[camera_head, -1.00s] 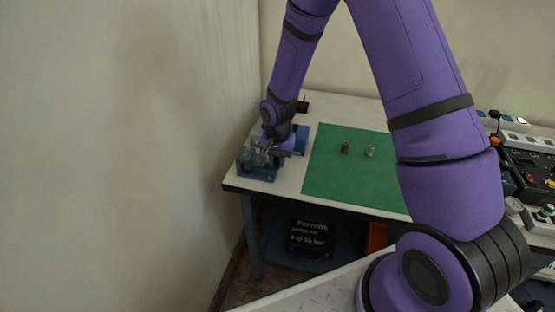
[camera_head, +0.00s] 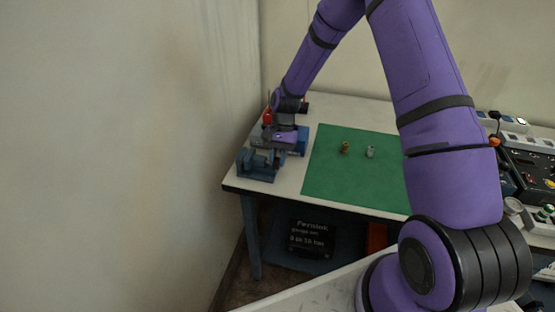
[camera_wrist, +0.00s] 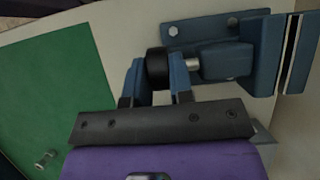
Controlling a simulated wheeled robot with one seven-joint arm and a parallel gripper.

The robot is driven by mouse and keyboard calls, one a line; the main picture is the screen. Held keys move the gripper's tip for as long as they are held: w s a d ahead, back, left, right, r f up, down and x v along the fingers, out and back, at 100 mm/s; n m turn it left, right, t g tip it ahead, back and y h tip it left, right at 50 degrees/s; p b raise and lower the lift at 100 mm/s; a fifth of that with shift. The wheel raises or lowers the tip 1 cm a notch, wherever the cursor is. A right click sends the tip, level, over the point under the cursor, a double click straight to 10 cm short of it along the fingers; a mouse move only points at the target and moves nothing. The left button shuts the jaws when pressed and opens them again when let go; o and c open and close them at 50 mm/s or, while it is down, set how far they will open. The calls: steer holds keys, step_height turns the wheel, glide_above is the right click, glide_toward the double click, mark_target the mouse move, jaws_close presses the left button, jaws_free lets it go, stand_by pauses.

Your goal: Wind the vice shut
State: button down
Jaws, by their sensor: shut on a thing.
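The blue vice (camera_head: 260,162) stands at the near left corner of the table, and it also shows at the upper right of the wrist view (camera_wrist: 268,55). A bright screw shaft joins it to a round black knob (camera_wrist: 157,66). My gripper (camera_wrist: 156,70) is shut on this knob, one finger on each side. In the head view my gripper (camera_head: 282,149) is at the right side of the vice, and the knob is hidden there. A narrow dark gap with pale edges shows at the vice's far right in the wrist view; its exact width is unclear.
A green mat (camera_head: 325,175) lies to the right with two small fittings (camera_head: 345,147) on it. A red object (camera_head: 267,117) stands behind my wrist. The wall is close on the left. Electrical gear (camera_head: 530,160) stands at far right. A dark case (camera_head: 312,238) is under the table.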

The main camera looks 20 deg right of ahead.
steer(key=shift+w+d+f+g+y, duration=0.1)
steer(key=shift+d+g+y, duration=0.1)
steer(key=shift+g+y, duration=0.55)
steer(key=c, duration=1.3)
jaws_free()
steer(key=v, duration=1)
steer(key=shift+w+r, duration=0.2)
steer(key=shift+w, duration=0.15)
